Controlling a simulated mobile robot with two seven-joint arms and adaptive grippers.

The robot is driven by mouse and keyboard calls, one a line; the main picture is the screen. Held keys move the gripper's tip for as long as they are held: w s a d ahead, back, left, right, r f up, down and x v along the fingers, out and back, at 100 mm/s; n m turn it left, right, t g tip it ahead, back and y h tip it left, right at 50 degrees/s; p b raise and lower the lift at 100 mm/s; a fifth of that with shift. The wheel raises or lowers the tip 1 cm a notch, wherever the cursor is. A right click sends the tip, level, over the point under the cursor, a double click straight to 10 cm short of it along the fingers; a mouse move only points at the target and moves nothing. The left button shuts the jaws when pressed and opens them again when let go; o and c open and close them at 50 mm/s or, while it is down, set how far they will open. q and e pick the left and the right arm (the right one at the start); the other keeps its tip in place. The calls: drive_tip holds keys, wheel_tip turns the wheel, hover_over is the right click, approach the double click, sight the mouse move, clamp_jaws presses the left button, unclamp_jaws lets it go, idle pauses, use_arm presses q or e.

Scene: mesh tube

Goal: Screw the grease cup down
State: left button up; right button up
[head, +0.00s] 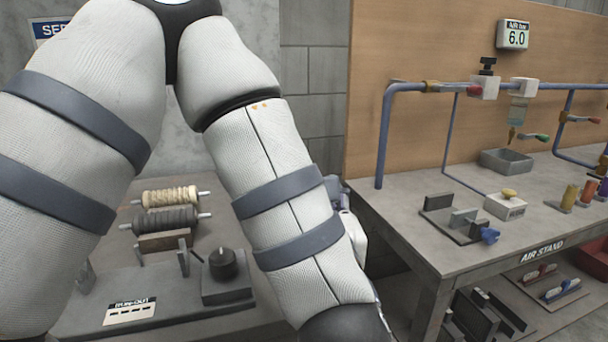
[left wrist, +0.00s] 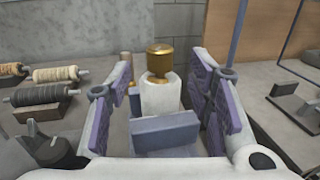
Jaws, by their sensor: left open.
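The grease cup (left wrist: 159,58) is a brass knob-like cap on top of a pale upright cylinder (left wrist: 160,94) in the left wrist view. My left gripper (left wrist: 163,66) is open, with one purple-padded finger to each side of the cup. Gaps show between the fingers and the cup, so they look apart; the depth between them is hard to judge. A grey-blue block (left wrist: 165,130) stands in front of the cylinder. In the head view my arm hides the cup and the gripper's fingers. My right gripper is in neither view.
A bench with rollers (head: 171,197), a black knob (head: 222,263) and a run-out plate (head: 130,312) stands at left. At right, the air stand table (head: 400,215) carries blue pipes (head: 384,130), a grey tray (head: 505,160) and small blocks. A gap separates the benches.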

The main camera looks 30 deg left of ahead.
use_arm(q)
drive_tip(key=x, duration=0.7)
drive_tip(key=shift+c, duration=0.4)
clamp_jaws()
